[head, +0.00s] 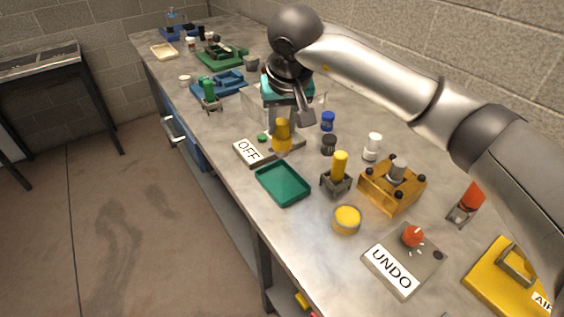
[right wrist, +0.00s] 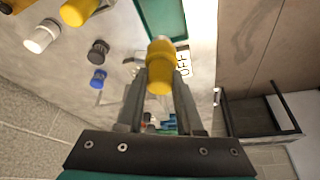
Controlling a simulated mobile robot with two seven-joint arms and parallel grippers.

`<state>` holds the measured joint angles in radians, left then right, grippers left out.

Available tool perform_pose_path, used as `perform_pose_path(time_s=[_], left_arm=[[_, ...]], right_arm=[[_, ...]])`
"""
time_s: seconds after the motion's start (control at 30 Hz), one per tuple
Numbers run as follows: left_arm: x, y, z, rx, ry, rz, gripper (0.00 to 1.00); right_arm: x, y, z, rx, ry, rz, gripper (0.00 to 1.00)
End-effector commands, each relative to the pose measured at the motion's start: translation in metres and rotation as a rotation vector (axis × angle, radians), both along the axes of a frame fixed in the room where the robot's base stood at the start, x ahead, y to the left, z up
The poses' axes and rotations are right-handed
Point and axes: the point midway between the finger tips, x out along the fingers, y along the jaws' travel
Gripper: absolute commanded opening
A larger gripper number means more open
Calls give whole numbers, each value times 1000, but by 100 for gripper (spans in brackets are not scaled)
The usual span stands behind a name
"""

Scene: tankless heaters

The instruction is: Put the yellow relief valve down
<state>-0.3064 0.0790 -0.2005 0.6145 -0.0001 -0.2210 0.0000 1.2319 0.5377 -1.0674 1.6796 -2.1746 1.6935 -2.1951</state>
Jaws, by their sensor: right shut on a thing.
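The yellow relief valve (head: 281,137) is between the fingers of my right gripper (head: 287,118), beside the OFF plate in the head view. In the right wrist view the valve (right wrist: 160,67) sits between the two fingertips (right wrist: 160,84), which are shut on it. I cannot tell whether its lower end touches anything. The green tray (head: 283,184) lies just in front of it, with its floor bare. My left gripper is not in view.
The OFF plate (head: 248,152) lies left of the valve. A yellow-topped part in a grey holder (head: 336,184), a yellow round tin (head: 347,219), a brass-coloured block (head: 393,186) and the UNDO panel (head: 391,272) stand to the right. Blue (head: 328,121) and black (head: 329,144) small parts stand nearby.

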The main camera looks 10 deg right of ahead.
Motion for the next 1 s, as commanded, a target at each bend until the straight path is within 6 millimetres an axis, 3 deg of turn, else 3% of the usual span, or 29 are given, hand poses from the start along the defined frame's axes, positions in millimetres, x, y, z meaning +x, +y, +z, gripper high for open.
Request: perform_pose_path(time_s=[0.03, 0.17, 0.43, 0.63, 1.0], left_arm=[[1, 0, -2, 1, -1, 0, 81], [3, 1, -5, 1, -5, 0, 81], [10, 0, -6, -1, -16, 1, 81], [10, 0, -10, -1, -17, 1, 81], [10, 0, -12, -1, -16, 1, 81]], right_arm=[[-1, 0, -16, 1, 4, 0, 0], [-1, 0, -40, 1, 1, 0, 0], [0, 0, -61, 1, -1, 0, 0], [0, 1, -91, 2, 1, 0, 0], [1, 0, -98, 1, -4, 0, 0]])
